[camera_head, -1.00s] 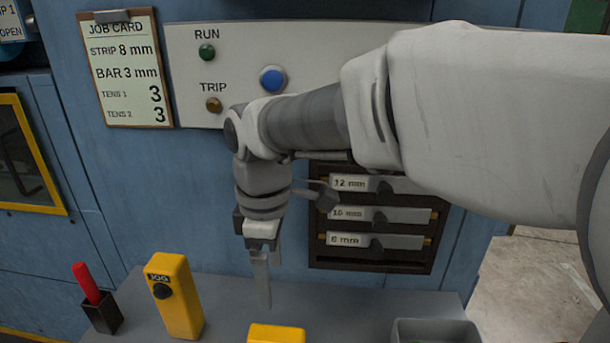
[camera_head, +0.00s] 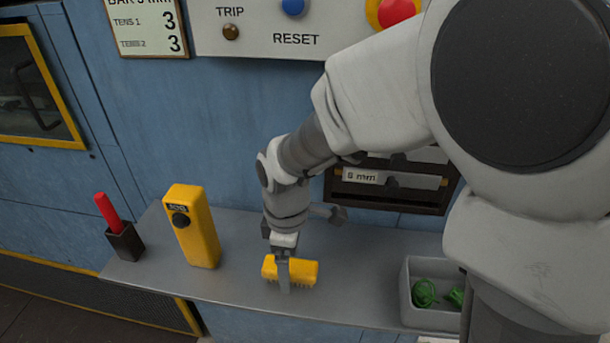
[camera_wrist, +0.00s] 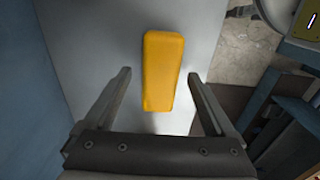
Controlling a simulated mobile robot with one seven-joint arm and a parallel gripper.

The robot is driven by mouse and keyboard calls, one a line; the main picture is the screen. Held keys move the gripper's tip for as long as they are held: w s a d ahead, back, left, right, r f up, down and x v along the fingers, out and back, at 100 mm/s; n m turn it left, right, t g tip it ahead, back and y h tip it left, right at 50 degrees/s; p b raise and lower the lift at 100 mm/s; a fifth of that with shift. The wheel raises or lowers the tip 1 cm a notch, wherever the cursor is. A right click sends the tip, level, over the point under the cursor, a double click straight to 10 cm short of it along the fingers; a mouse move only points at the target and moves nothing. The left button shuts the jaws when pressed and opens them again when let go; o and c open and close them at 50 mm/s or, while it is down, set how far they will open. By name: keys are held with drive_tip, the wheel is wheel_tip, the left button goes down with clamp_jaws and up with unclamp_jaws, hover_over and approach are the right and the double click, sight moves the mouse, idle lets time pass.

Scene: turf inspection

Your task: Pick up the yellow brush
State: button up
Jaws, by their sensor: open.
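The yellow brush (camera_head: 306,271) lies on the grey shelf (camera_head: 350,295), bristles down, its long side along the shelf. My gripper (camera_head: 284,281) is at the brush. One finger crosses in front of the brush's yellow back in the head view and hides part of it. In the wrist view the brush (camera_wrist: 162,68) shows between my two open fingers, with a gap on each side. The fingers straddle its narrow width in that view. I cannot tell exactly how far down the fingertips reach beside it.
A yellow JOG box (camera_head: 194,232) stands left of the brush. Further left is a dark holder (camera_head: 124,243) with a red-handled item (camera_head: 107,210). A grey bin (camera_head: 430,316) with green pieces is to the right. A drawer rack (camera_head: 395,185) is behind my gripper.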

drive_tip(key=shift+f, duration=0.5)
clamp_jaws()
drive_tip(key=shift+r, duration=0.15)
